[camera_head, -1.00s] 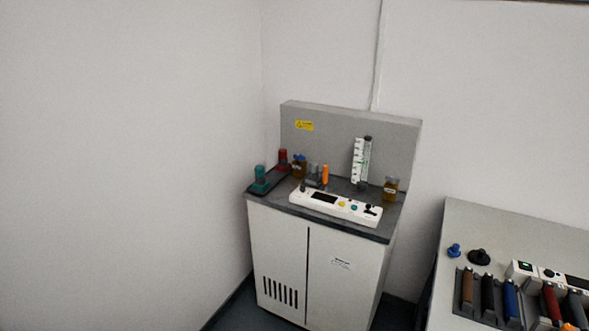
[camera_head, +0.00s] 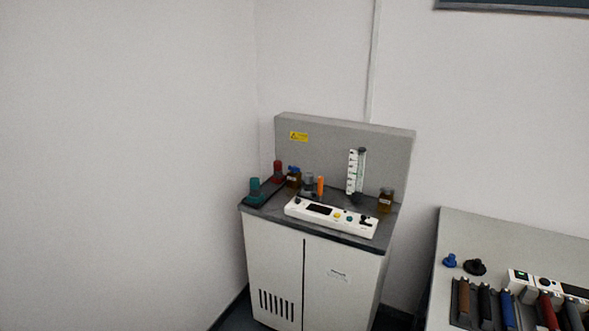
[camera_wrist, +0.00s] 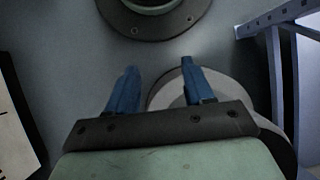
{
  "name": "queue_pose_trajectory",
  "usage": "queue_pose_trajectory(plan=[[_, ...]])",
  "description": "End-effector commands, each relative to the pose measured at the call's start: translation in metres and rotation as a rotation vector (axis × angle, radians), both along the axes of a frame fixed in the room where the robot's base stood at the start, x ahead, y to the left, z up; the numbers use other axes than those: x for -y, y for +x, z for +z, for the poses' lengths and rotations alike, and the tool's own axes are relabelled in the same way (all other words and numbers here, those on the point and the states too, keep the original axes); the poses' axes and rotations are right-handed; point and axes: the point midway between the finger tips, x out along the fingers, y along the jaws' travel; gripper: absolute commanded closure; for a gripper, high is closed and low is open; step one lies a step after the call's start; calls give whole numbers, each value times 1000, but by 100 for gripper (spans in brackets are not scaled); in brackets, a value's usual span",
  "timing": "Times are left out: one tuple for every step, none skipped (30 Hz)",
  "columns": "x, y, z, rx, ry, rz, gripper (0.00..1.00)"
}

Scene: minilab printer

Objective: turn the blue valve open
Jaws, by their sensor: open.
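A small blue knob (camera_head: 450,260), which looks like the blue valve, stands on the left part of the pale bench (camera_head: 480,232) at the right in the head view. It is too small there to tell which way it is turned. My gripper (camera_wrist: 157,78) shows only in the wrist view. Its two blue fingers are apart with nothing between them. The blue knob is not visible in the wrist view, and I cannot tell how far my gripper is from it.
A black knob (camera_head: 475,267) stands right beside the blue one. A rack of coloured cartridges (camera_head: 487,302) and a white panel (camera_head: 518,279) are in front and to the right. A grey-white cabinet (camera_head: 341,277) with bottles and a control panel stands in the corner.

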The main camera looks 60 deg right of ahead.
Motion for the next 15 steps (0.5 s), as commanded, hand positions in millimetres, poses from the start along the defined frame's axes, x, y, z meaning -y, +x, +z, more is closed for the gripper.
queue_pose_trajectory(plan=[[11, 23, 1, 19, 7, -14, 48], [18, 33, 3, 27, 11, -19, 48], [26, 46, 6, 38, 19, -26, 48], [33, 57, 9, 47, 23, -32, 48], [40, 66, 11, 56, 27, -37, 48], [50, 80, 16, 68, 33, -44, 48], [58, 89, 19, 76, 37, -49, 48], [66, 98, 23, 85, 41, -53, 48], [77, 111, 28, 97, 46, -61, 48], [85, 120, 32, 106, 49, -66, 48], [94, 128, 36, 114, 54, -69, 48], [106, 140, 43, 128, 57, -77, 48], [115, 148, 47, 137, 61, -81, 48], [125, 156, 53, 146, 63, -86, 48], [138, 167, 60, 158, 67, -91, 48]])
